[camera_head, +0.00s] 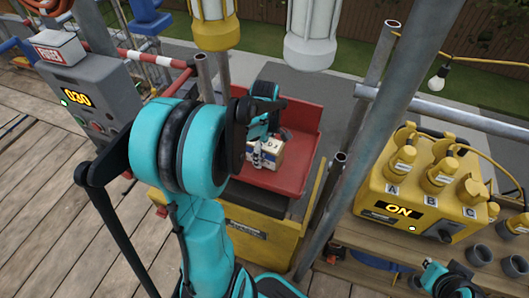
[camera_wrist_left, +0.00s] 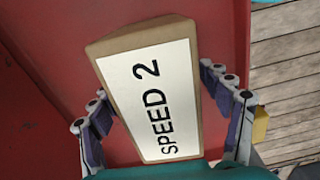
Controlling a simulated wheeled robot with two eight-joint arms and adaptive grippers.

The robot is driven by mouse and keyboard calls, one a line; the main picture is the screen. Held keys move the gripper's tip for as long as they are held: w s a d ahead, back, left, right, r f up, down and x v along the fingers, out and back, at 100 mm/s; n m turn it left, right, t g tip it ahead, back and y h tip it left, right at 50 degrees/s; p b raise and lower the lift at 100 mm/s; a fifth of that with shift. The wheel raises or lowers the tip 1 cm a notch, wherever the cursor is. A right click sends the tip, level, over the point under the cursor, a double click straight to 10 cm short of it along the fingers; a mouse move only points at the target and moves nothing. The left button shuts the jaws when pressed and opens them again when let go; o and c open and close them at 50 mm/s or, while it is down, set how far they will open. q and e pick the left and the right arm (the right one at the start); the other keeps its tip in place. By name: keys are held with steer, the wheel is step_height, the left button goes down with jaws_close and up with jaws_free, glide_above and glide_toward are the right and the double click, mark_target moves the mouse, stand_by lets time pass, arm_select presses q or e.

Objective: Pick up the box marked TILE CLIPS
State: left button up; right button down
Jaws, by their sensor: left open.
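A tan cardboard box (camera_wrist_left: 110,45) lies in a red tray (camera_wrist_left: 50,110). The white label facing the left wrist camera reads SPEED 2; no TILE CLIPS marking is legible in either view. In the head view the box (camera_head: 272,152) sits in the red tray (camera_head: 300,130), partly hidden by my gripper. My left gripper (camera_wrist_left: 160,100) is open, with one finger on each side of the box. Whether the fingers touch it is unclear. A teal and black part of my right arm (camera_head: 447,280) shows at the bottom right; its fingers cannot be made out.
A yellow power unit (camera_head: 375,205) reading ON stands at the right, with several grey cups (camera_head: 480,255) beside it. A grey control box (camera_head: 95,110) reading 030 stands at the left. Scaffold poles (camera_head: 365,130) and hanging lamps (camera_head: 312,35) surround the tray.

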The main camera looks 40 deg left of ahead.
arm_select(q)
jaws_close()
steer(key=shift+r, duration=0.2)
